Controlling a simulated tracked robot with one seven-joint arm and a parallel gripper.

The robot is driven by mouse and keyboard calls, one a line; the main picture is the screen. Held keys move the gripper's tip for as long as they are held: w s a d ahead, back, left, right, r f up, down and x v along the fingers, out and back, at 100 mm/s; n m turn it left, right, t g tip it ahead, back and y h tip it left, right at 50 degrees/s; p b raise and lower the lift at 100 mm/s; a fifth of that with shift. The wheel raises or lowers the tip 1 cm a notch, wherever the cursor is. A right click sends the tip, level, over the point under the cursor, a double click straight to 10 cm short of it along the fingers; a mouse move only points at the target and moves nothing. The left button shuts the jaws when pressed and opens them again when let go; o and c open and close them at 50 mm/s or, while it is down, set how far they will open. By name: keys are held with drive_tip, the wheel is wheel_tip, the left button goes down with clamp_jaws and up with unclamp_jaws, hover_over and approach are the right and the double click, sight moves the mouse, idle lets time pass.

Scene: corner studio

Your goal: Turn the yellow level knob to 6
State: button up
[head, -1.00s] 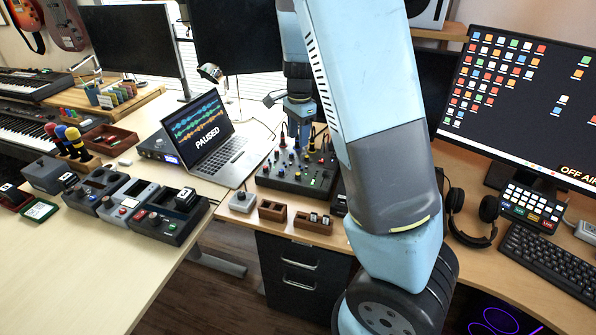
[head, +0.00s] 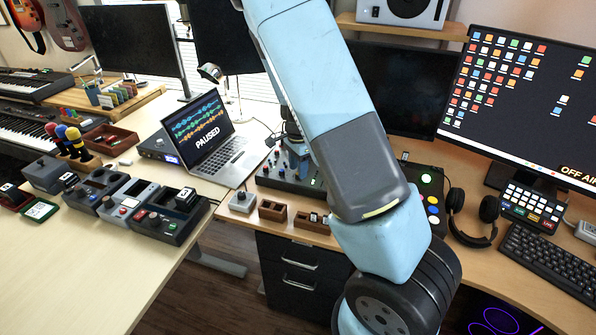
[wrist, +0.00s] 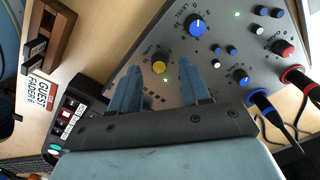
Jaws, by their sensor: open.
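The yellow knob (wrist: 159,66) sits on the grey control panel (wrist: 170,92) in the wrist view. My gripper (wrist: 160,70) is open, with one blue finger on each side of the yellow knob's place in the picture. I cannot tell whether the fingers reach down around it or touch it. The knob's pointer setting is too small to read. In the head view the dark panel (head: 268,181) stands on the desk, and my arm hides much of it, including the yellow knob.
A blue knob (wrist: 197,26), a red knob (wrist: 282,48) and plugged-in cables (wrist: 298,76) are close on the same panel. An open laptop (head: 215,138) stands left of it. Small brown trays (head: 272,211) sit in front. A button box (head: 428,190) stands to the right.

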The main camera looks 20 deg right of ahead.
drive_tip(key=shift+f, duration=0.9)
clamp_jaws()
